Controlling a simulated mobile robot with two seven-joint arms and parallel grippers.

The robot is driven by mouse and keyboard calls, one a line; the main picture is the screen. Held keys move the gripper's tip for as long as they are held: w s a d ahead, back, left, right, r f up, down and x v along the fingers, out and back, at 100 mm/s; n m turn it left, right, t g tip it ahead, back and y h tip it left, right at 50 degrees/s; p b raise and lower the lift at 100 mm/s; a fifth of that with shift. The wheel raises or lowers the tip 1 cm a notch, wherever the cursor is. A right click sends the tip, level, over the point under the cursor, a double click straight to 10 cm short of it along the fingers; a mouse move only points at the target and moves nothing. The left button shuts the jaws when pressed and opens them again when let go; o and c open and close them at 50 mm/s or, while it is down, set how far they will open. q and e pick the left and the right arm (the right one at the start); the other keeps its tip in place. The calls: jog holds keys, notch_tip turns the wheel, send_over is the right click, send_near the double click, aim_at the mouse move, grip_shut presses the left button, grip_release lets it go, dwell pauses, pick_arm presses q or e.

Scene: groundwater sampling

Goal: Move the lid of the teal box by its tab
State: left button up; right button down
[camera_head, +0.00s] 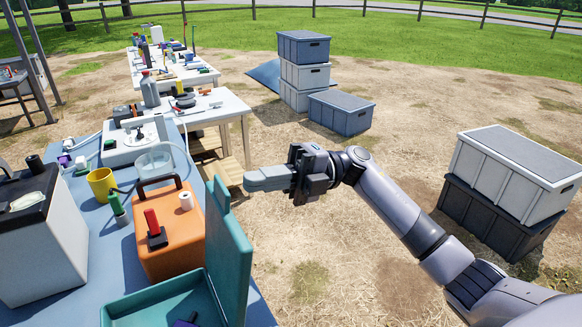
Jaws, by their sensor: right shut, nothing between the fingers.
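The teal box (150,308) stands at the near right end of the blue-topped table, cut off by the bottom edge of the view. Its lid (228,262) stands raised and nearly upright along the box's right side. The inside of the box is partly in view, with a small dark purple thing in it. My left gripper is not in view.
An orange case (170,232) stands just behind the teal box, with a red-handled tool on it. A yellow mug (101,184), a clear tub (155,161) and a white cooler (40,245) are on the table. Stacked crates (508,180) stand on the ground at right. Open ground lies between.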

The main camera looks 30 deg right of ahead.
aim_at(224, 185)
jog(key=shift+a+r, duration=0.25)
jog(key=shift+a, duration=0.8)
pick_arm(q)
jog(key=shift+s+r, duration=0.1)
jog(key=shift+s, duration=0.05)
pick_arm(e)
jog(key=shift+a, duration=0.35)
pick_arm(q)
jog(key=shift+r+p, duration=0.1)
jog(key=shift+p, duration=0.25)
pick_arm(e)
jog(key=shift+a, duration=0.1)
